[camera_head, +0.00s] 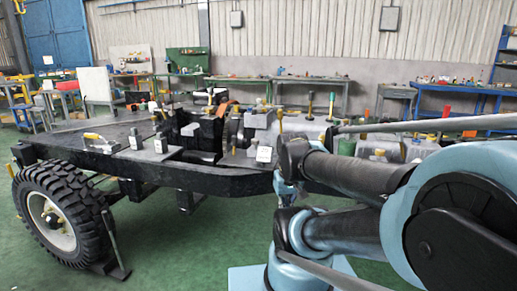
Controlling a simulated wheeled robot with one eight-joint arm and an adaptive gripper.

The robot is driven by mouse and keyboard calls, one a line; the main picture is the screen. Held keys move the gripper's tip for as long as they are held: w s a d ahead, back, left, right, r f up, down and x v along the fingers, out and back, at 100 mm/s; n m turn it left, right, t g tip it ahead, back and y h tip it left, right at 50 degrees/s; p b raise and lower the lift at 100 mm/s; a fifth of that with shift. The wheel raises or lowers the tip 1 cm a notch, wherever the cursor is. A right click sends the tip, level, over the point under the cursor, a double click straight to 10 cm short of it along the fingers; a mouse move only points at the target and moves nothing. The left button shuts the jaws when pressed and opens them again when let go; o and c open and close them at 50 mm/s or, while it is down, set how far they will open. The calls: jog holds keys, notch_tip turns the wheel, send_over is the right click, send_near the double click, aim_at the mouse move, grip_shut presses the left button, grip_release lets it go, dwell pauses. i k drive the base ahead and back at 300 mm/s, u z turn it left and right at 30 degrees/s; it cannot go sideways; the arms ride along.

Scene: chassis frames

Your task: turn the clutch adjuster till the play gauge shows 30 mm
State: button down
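A vehicle chassis frame (225,181) with dark side rails stands across the middle of the head view. A toothed wheel (229,132) and dark blocks sit around the middle of it. A small white plate (263,154) faces me near the front rail; its markings are too small to read. I cannot tell which part is the clutch adjuster or the play gauge, and no gauge reading is legible. My arm comes in from the right and covers part of the chassis. Its far end is beside the front rail, and I cannot make out the gripper's fingers there.
A large tyre (62,212) is at the chassis's left end, with a dark stand beside it. A handled tool (98,142) and small grey blocks (135,140) lie on the deck. Benches (309,83) line the back wall. Green floor in front is clear.

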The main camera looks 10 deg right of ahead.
aim_at(254, 141)
jog(key=u, duration=1.65)
jog(key=k, duration=0.4)
jog(key=z, duration=1.85)
jog(key=i, duration=0.95)
jog(key=u, duration=0.05)
